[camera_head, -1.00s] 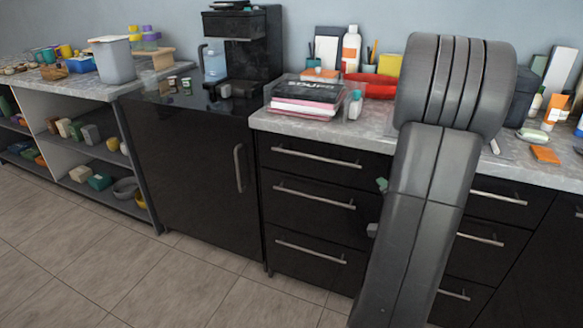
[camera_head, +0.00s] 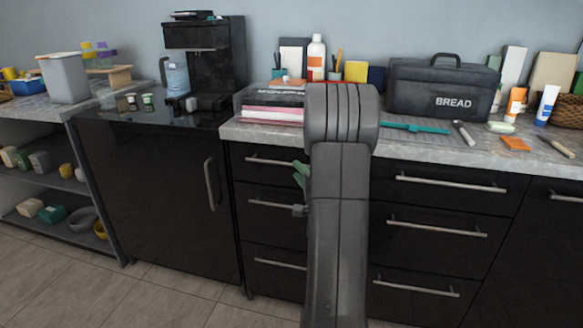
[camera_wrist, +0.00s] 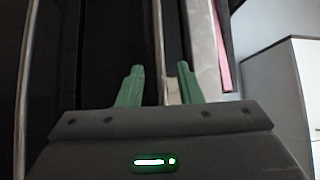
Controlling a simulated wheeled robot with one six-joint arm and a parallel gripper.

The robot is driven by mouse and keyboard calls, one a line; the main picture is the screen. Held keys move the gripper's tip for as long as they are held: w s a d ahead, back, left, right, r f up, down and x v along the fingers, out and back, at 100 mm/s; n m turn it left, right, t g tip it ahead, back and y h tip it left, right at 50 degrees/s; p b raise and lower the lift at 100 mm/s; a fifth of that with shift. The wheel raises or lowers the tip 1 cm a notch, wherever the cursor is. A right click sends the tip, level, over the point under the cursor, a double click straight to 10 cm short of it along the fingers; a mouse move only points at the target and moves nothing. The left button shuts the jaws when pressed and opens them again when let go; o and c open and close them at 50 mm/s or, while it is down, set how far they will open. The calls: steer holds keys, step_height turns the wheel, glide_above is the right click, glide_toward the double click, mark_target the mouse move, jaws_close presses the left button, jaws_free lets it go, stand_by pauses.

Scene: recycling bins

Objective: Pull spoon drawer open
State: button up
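Two stacks of black drawers with silver bar handles stand under the grey counter; all look shut. No label shows which one is the spoon drawer. The left stack has a top drawer handle (camera_head: 270,160), partly hidden by my arm. My gripper (camera_head: 300,172) has green fingers and is at the right part of that handle, in front of the drawer face. In the wrist view my gripper (camera_wrist: 160,78) is open, with a light bar, apparently a handle (camera_wrist: 172,88), between or just beyond its fingers. Contact cannot be told.
A black cabinet door (camera_head: 160,190) is to the left. The counter (camera_head: 410,148) holds a BREAD box (camera_head: 440,88), a coffee machine (camera_head: 205,62) on the adjoining top, and pink-edged books (camera_head: 270,112). The tiled floor (camera_head: 180,300) in front looks clear.

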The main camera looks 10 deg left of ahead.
steer(key=shift+x, duration=2.3)
jaws_close()
